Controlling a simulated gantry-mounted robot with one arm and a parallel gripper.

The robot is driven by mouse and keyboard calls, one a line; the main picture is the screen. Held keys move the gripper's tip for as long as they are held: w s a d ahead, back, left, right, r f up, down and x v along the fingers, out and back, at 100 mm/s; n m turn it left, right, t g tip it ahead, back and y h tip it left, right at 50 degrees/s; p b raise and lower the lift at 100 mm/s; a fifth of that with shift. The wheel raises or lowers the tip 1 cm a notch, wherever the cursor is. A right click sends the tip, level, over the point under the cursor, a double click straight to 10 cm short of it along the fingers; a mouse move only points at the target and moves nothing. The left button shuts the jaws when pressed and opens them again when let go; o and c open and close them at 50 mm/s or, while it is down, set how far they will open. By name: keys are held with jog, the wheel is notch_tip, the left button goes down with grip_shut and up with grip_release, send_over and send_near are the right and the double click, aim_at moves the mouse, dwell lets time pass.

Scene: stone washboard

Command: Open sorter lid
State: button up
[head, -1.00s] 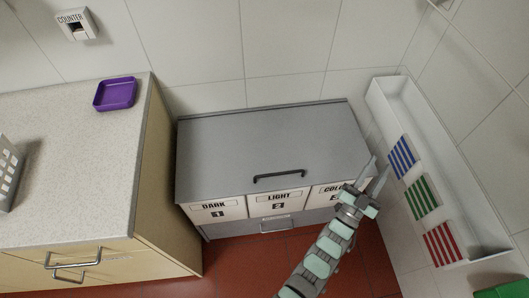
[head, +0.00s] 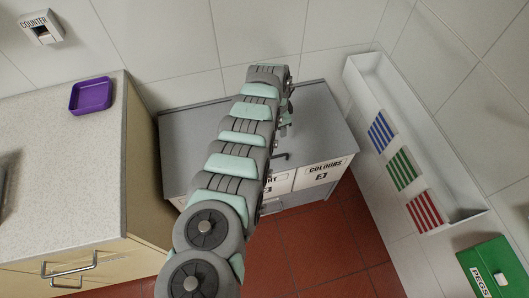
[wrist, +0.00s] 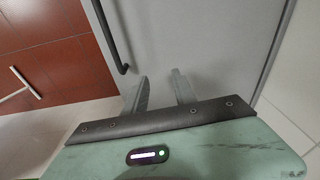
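The sorter's grey lid (head: 320,120) lies closed on the cabinet in the head view, its middle covered by my arm. Its dark bar handle (head: 283,156) shows only in part beside my arm. In the wrist view the lid (wrist: 215,40) fills the upper middle and the handle (wrist: 112,38) runs along its left side. My gripper (wrist: 162,88) is open and empty over the lid, fingers apart, with the handle to the left of them. In the head view my gripper is mostly hidden by my arm.
The sorter's front bears labels such as COLOURS (head: 325,169). A counter (head: 60,170) with a purple tray (head: 90,95) stands left. A white wall trough (head: 445,160) with striped panels and a green PEGS box (head: 490,265) are at right. Red floor (head: 320,240) lies in front.

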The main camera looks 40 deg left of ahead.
jog(key=s+r+g+h, duration=0.1)
jog(key=s+r+g, duration=0.3)
jog(key=s, duration=0.5)
jog(key=shift+m+t, duration=0.4)
jog(key=shift+t, duration=0.2)
jog(key=f, duration=0.3)
jog(key=d+f+b, duration=0.1)
jog(key=f, duration=0.2)
jog(key=s+f+b, duration=0.1)
jog(key=f, duration=0.2)
jog(key=shift+d+f, duration=0.2)
jog(key=shift+d, duration=0.15)
jog(key=shift+c, duration=0.2)
grip_shut()
